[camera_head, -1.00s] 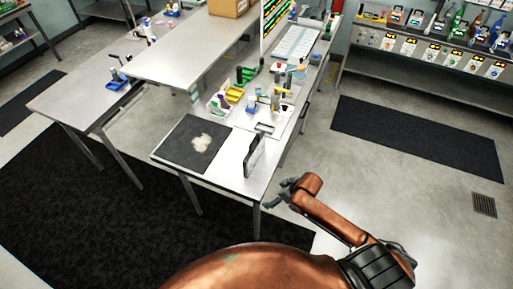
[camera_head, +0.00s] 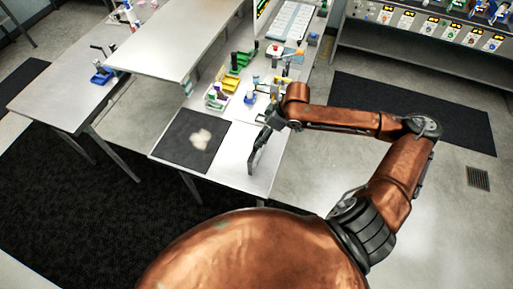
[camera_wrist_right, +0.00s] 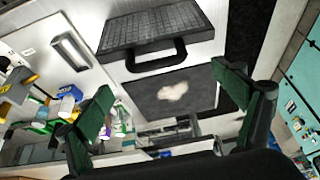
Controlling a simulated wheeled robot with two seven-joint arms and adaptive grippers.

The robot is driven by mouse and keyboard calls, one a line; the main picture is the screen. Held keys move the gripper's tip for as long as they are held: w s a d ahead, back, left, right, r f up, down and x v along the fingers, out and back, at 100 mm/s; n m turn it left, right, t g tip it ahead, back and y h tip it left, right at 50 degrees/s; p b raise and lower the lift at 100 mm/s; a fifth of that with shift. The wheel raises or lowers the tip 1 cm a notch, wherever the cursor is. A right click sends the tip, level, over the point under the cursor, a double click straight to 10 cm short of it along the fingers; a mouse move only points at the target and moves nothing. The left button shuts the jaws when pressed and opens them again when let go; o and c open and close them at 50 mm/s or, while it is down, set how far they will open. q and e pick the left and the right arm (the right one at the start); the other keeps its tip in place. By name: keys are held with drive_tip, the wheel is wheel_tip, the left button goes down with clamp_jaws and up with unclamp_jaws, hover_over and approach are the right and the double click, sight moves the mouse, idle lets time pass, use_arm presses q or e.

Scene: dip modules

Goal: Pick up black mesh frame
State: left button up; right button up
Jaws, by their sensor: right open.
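The black mesh frame (camera_head: 253,161) stands upright on the white area at the table's near right corner in the head view. In the right wrist view the mesh frame (camera_wrist_right: 150,27) shows a grey mesh panel with a black loop handle, at the top of the picture. My right gripper (camera_head: 264,137) is beside the frame and partly overlaps it in the head view. In the wrist view its two green-padded fingers (camera_wrist_right: 168,103) are wide apart, with nothing between them; the frame's handle lies ahead, apart from the fingertips. My left gripper is not in view.
A dark mat (camera_head: 183,148) with a pale patch lies left of the frame. Colored bins and bottles (camera_head: 228,88) stand behind it. The table's right edge borders open floor.

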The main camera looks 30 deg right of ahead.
sight(259, 137)
drive_tip(key=x, duration=0.2)
drive_tip(key=p+x, duration=0.1)
drive_tip(key=shift+w+d+f, duration=0.1)
drive_tip(key=shift+d+f, duration=0.15)
drive_tip(key=x, duration=0.2)
drive_tip(key=shift+f, duration=0.25)
drive_tip(key=shift+w+f, duration=0.1)
drive_tip(key=shift+w, duration=0.05)
drive_tip(key=c, duration=1.3)
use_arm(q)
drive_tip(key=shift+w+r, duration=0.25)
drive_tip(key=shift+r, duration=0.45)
use_arm(e)
drive_tip(key=c, duration=0.4)
